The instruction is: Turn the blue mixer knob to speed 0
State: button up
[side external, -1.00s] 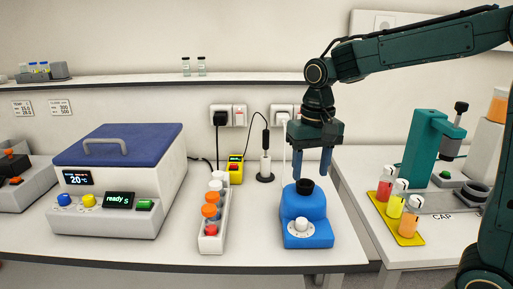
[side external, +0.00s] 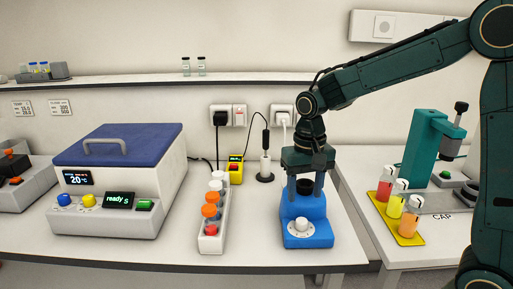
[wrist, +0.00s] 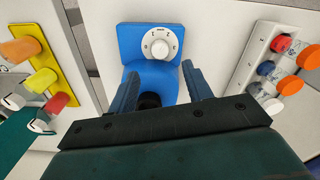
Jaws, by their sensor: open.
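The blue mixer (side external: 318,238) stands on the white bench, with a white round knob (side external: 301,224) on a marked dial on its sloped front. A black cup-like top (side external: 305,186) sits at the mixer's back. My gripper (side external: 308,178) is above the back of the mixer, around the black top as seen from the side. Its two fingers are apart and empty. In the wrist view my gripper (wrist: 161,78) points toward the mixer, with the knob beyond the fingertips.
A white rack of orange, white and red capped tubes (side external: 211,243) stands left of the mixer. A white machine with a blue lid (side external: 120,150) is farther left. A yellow tray of juice bottles (side external: 408,238) lies on the right bench. Bench in front of the mixer is clear.

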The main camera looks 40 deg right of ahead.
aim_at(302, 220)
notch_tip(302, 220, down, 8)
jog(key=shift+f, duration=0.1)
dwell(0.4)
jog(key=shift+c, duration=0.2)
jog(key=c, duration=0.9)
